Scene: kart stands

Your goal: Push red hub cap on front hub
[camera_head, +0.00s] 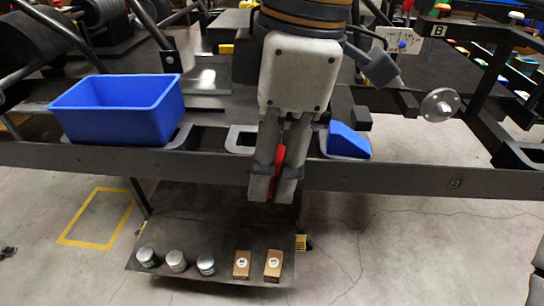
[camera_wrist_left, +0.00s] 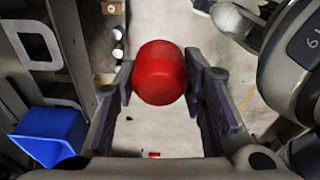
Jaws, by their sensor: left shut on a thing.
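The red hub cap (camera_head: 279,160) shows as a red strip between the fingers of my left gripper (camera_head: 275,190) in the head view. In the left wrist view the hub cap (camera_wrist_left: 160,72) is a rounded red piece held between both finger pads. My left gripper (camera_wrist_left: 160,85) is shut on it, pointing down in front of the dark stand. A grey metal hub disc with small holes (camera_head: 440,104), seemingly the front hub, is on an axle to the right of my gripper, apart from the cap. A small grey piece at the lower right edge may be part of my right arm.
A blue bin (camera_head: 115,115) sits in the stand's rail at the left. Another blue bin (camera_head: 348,142), partly hidden, is just right of my gripper. A lower shelf (camera_head: 215,230) carries several cans and two small boxes. Dark frame bars stand near the hub.

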